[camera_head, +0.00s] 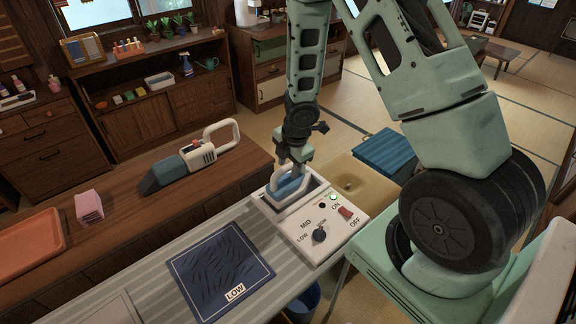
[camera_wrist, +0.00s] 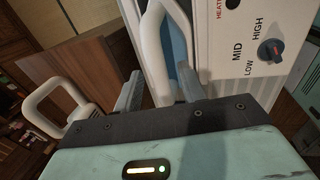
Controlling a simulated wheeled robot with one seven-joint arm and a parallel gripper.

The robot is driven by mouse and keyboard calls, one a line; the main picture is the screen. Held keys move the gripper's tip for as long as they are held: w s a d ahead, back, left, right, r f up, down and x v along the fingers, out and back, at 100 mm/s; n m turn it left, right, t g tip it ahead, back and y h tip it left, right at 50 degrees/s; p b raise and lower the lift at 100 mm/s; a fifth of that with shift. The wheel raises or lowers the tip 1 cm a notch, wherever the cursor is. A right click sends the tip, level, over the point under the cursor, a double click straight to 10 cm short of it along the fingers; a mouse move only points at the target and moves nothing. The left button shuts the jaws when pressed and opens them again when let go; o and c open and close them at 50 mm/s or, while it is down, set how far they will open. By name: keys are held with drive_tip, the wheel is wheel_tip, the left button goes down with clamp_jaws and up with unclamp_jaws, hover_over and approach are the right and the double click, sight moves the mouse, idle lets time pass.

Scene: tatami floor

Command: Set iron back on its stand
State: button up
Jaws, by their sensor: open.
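The iron (camera_head: 290,186), with a white loop handle and a blue body, sits in the recess of the white stand (camera_head: 318,240) with the control panel. My gripper (camera_head: 294,164) is right above it, pointing down. In the wrist view the iron's white handle (camera_wrist: 151,45) lies between the two fingers of my gripper (camera_wrist: 160,92), which are open. I cannot tell whether a finger touches it. The panel has a knob (camera_head: 320,234) marked LOW, MID and HIGH, a red ON/OFF switch (camera_head: 346,212) and a lit green lamp. The iron's underside is hidden.
A dark blue cloth (camera_head: 220,270) labelled LOW lies on the striped board left of the stand. A grey-and-white handheld vacuum (camera_head: 192,160) and a pink box (camera_head: 89,206) are on the wooden counter. A blue-lidded box (camera_head: 385,152) stands behind the stand.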

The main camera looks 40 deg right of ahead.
sight(293, 185)
drive_tip(key=s+a+r+m+p, duration=0.1)
drive_tip(key=a+r+p, duration=0.2)
drive_tip(key=r, duration=0.4)
drive_tip(key=s+a+r+m+p, duration=0.1)
drive_tip(key=a+r+p, duration=0.15)
drive_tip(key=r, duration=0.55)
drive_tip(key=s+a+r+m+g, duration=0.1)
drive_tip(key=s+a+r+m, duration=0.3)
drive_tip(key=s+a, duration=0.5)
drive_tip(key=s+a+r+m+g, duration=0.1)
drive_tip(key=s+a+r+m, duration=0.3)
drive_tip(key=s+a+r, duration=0.4)
drive_tip(key=s+a, duration=0.2)
drive_tip(key=s, duration=0.3)
drive_tip(key=shift+r+m, duration=0.25)
drive_tip(key=shift+m, duration=0.15)
wheel_tip(293, 185, down, 8)
drive_tip(key=b, duration=0.8)
drive_tip(key=shift+f, duration=0.25)
drive_tip(key=shift+w, duration=0.1)
